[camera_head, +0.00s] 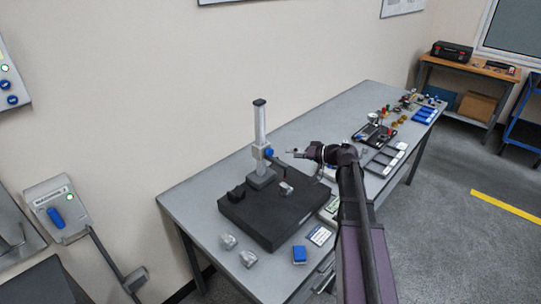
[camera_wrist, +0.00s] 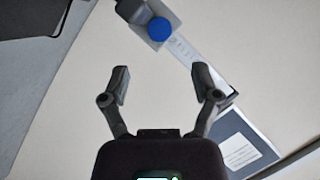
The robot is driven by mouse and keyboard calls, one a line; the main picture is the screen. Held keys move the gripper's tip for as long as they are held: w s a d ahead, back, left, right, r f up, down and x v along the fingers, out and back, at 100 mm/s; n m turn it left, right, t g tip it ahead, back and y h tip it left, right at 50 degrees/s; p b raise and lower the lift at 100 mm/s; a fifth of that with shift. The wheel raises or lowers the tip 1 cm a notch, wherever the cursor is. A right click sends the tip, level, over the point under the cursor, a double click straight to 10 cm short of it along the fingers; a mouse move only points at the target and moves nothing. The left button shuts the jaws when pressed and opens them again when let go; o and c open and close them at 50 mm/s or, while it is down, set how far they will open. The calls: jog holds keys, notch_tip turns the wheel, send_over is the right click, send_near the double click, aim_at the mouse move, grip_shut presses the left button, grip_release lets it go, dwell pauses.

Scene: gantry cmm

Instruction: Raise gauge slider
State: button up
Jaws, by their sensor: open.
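The height gauge has an upright silver column (camera_head: 261,125) on a grey foot (camera_head: 262,179), standing on a black surface plate (camera_head: 238,211). Its slider (camera_head: 258,152) sits partway up the column and carries a blue knob (camera_head: 268,153). In the wrist view the blue knob (camera_wrist: 159,29) lies beyond my fingertips, with the column (camera_wrist: 186,52) running off to the lower right. My gripper (camera_head: 293,152) is just right of the slider, at about its height in the picture. My gripper's fingers (camera_wrist: 162,82) are spread, with nothing between them; they look apart from the knob.
A small metal piece (camera_head: 286,188) rests on the plate. Trays and parts (camera_head: 374,133) fill the bench's far half. The wall is close behind the column.

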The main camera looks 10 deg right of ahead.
aim_at(271, 152)
jog(key=b+x, duration=0.2)
jog(key=x, duration=0.7)
jog(key=shift+a, duration=0.25)
jog(key=shift+w+d, duration=0.1)
jog(key=c, duration=0.9)
grip_shut()
jog(key=shift+r, duration=0.1)
